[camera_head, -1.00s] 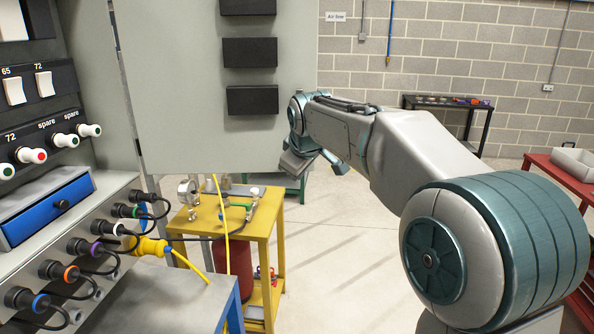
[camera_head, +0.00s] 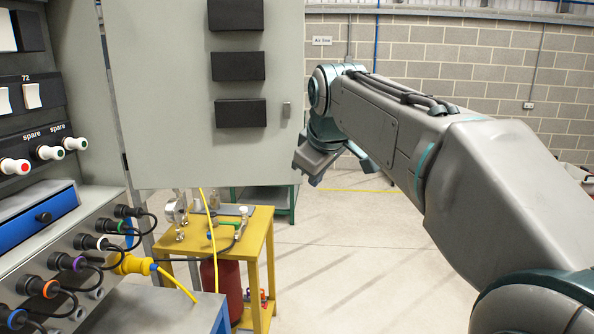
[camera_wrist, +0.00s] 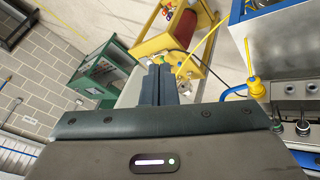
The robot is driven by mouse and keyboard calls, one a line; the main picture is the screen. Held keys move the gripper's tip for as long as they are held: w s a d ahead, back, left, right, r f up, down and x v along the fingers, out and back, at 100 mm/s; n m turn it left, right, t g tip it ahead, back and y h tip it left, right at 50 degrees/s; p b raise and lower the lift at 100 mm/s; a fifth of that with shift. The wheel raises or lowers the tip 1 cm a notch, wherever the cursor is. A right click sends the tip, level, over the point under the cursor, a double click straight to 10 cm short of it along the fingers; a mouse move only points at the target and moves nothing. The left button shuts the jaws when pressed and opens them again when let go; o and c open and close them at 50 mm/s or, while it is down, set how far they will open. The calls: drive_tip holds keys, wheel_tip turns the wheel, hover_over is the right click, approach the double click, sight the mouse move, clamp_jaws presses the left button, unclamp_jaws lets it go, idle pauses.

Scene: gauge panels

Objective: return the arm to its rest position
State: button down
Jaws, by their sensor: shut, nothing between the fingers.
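My arm (camera_head: 400,135) reaches in from the lower right in the head view, its forearm raised across the middle of the room. My gripper hangs at the arm's far end, just right of the grey cabinet door's lower corner, with its fingers hard to make out there. In the wrist view my gripper (camera_wrist: 158,72) has its two dark fingers together with nothing between them. It is clear of the floor and I see no contact with anything.
The open grey cabinet door (camera_head: 170,120) stands close left of my gripper. A yellow table (camera_head: 262,240) with small fittings and a green-framed bench (camera_head: 290,200) are below. The panel with knobs and plugs (camera_head: 60,235) is at the left. Open floor (camera_head: 370,250) lies below my forearm.

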drive_tip(key=s+d+f+m+g, duration=0.1)
drive_tip(key=s+d+f+m, duration=0.2)
drive_tip(key=s+f, duration=0.5)
drive_tip(key=s+d+f+m+g, duration=0.1)
drive_tip(key=s+d+f+m, duration=0.2)
drive_tip(key=s+f, duration=0.5)
drive_tip(key=s+d+f+m+g+h, duration=0.1)
drive_tip(key=s+d+f+m, duration=0.3)
drive_tip(key=s+f, duration=0.4)
drive_tip(key=shift+s+d+g, duration=0.3)
drive_tip(key=shift+s, duration=0.15)
